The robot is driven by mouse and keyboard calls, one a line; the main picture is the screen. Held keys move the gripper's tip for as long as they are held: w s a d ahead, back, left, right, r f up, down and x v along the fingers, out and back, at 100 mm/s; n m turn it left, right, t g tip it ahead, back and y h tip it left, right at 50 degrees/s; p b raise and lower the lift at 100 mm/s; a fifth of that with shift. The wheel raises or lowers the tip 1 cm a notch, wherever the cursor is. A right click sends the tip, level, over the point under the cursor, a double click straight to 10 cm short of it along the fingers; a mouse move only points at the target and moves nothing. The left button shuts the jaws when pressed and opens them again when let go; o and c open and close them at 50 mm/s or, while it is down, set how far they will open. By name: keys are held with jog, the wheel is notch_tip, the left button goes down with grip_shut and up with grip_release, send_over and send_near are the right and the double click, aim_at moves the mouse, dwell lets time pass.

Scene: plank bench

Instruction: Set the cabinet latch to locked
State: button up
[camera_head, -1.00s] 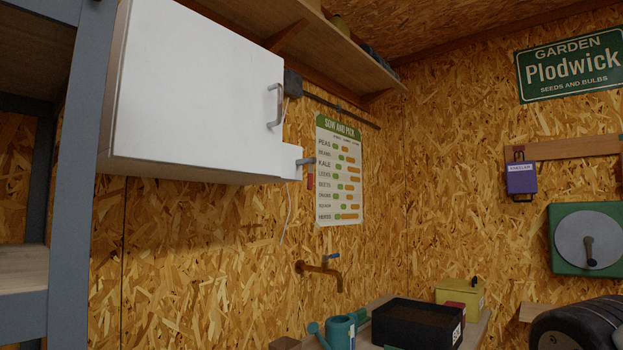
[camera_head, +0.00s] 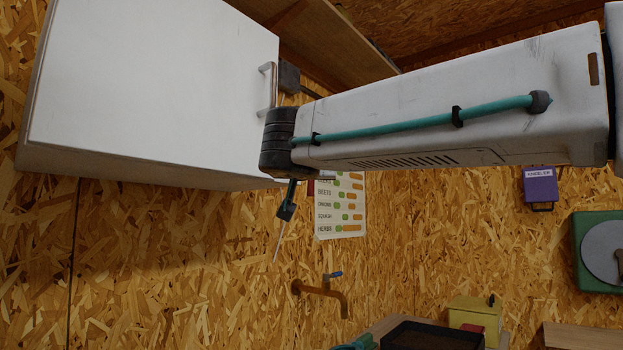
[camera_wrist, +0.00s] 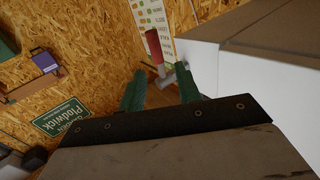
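The white wall cabinet (camera_head: 150,90) fills the upper left of the head view, its door shut, with a grey bar handle (camera_head: 267,88). Its latch is hidden behind my arm in that view. In the wrist view, a grey latch lever (camera_wrist: 169,76) sticks out from a white housing (camera_wrist: 204,66), close to my fingertips. A red marker (camera_wrist: 153,46) is on the wall beside it. My gripper (camera_wrist: 159,70) has its two green fingers spread apart, with the lever showing between their tips. I cannot tell whether either finger touches it.
A chart (camera_head: 340,205) hangs on the wall behind my arm. A brass tap (camera_head: 322,291) sticks out below. A shelf (camera_head: 320,40) runs above right of the cabinet. A black tray (camera_head: 432,335) and yellow box (camera_head: 474,313) stand at the bottom. The wall under the cabinet is clear.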

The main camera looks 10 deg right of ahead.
jog(key=w, duration=0.2)
jog(key=w+d, duration=0.1)
jog(key=w, duration=0.2)
jog(key=shift+w+d, duration=0.1)
jog(key=shift+w, duration=0.15)
grip_shut()
